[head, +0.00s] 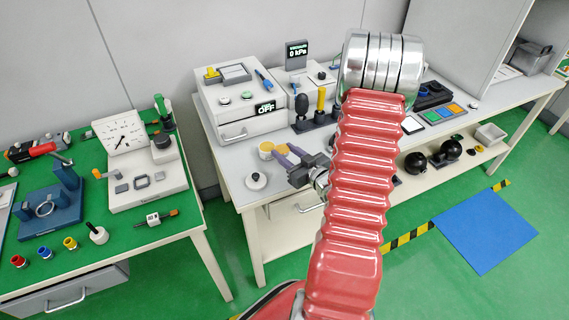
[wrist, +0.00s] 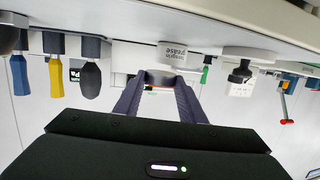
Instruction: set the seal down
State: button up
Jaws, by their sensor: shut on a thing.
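My gripper (head: 283,151) is low over the white bench, its purple fingers pointing left and away. In the wrist view, which is upside down, the fingers (wrist: 160,85) close in toward a small grey rounded piece between their tips. I cannot make out the seal clearly; the tips and the things behind hide its shape. A small yellow patch shows at the fingertips in the head view. A pot with a yellowish top (head: 266,149) stands just left of the tips. In the wrist view a grease tub (wrist: 178,55) stands behind them.
A white round lid-like piece with a knob (head: 256,181) lies near the bench's front edge. A rack with dark and yellow-handled tools (head: 316,118) stands behind my gripper. A white box with an OFF display (head: 240,104) is at the back. My red arm hides the bench's middle.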

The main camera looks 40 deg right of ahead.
jog(key=shift+f, duration=0.3)
jog(key=shift+f, duration=0.1)
jog(key=shift+f, duration=1.95)
jog(key=o, duration=1.2)
jog(key=shift+f, duration=0.1)
jog(key=v, duration=1.2)
